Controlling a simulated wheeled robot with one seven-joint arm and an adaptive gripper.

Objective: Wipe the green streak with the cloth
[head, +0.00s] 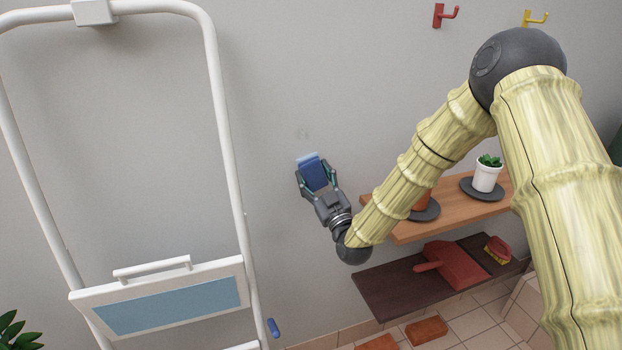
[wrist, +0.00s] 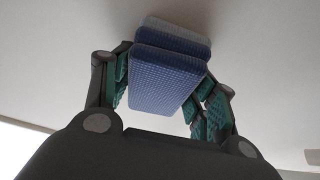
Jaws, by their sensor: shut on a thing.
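My gripper (head: 316,177) is shut on a blue cloth (head: 313,171), a folded pad with a woven surface, and holds it up in front of the grey wall. The cloth also shows in the wrist view (wrist: 168,80), clasped between the green-padded fingers, with a paler layer behind its far edge. I cannot tell whether the cloth touches the wall. No green streak shows in either view; only a faint greyish mark (head: 302,133) is on the wall just above the cloth.
A white tubular frame (head: 222,110) with a blue panel (head: 170,306) stands at the left. A wooden shelf (head: 450,218) holds a potted plant (head: 486,178); a dark lower shelf (head: 390,292) holds a red dustpan (head: 455,268) and brush (head: 497,250). Red and yellow hooks are above. The wall between is clear.

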